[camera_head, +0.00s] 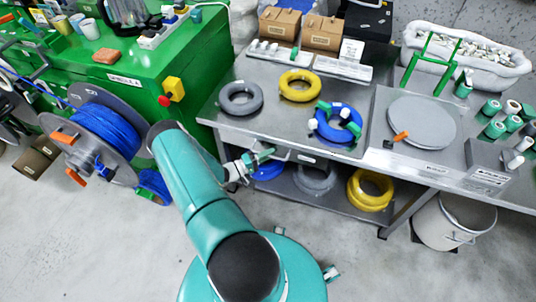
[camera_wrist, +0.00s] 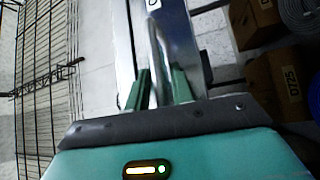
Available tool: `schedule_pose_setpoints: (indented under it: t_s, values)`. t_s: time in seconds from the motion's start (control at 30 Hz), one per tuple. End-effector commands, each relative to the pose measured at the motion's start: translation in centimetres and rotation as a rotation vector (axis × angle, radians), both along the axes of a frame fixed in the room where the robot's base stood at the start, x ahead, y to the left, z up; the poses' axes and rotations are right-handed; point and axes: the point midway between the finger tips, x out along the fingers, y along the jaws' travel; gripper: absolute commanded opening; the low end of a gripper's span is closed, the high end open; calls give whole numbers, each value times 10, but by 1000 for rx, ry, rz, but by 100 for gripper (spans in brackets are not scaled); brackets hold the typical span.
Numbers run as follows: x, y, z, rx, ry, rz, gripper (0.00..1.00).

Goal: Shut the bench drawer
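The steel bench (camera_head: 262,118) stands right of the green machine, and its drawer front with a small label (camera_head: 307,158) is under the front edge of the top. How far the drawer stands out is hard to tell. My gripper (camera_head: 262,156) is at the drawer's left part, by the metal handle (camera_head: 281,150). In the wrist view the green fingertips of my gripper (camera_wrist: 160,84) are parted, with a grey bar (camera_wrist: 158,55), apparently the handle, between them. Whether they press on it is not clear. A steel panel (camera_wrist: 124,50) lies beside the bar.
Blue, grey and yellow coils (camera_head: 371,190) lie on the shelf below. Coils, a round plate (camera_head: 422,122) and spools (camera_head: 492,130) are on top. A bucket (camera_head: 452,222) stands at right, a blue cable reel (camera_head: 103,130) at left. The floor in front is mostly clear.

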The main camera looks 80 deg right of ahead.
Motion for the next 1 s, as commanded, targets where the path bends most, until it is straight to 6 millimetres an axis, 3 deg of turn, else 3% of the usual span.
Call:
schedule_pose_setpoints:
  t_s: [0.17, 0.6, 0.8, 1.0]
  values:
    - [16, 12, -4, 3, -2, 5, 32]
    - [89, 71, -15, -1, 0, 5, 32]
    - [104, 84, -18, -1, 1, 3, 32]
    - [106, 86, -18, -1, 1, 2, 32]
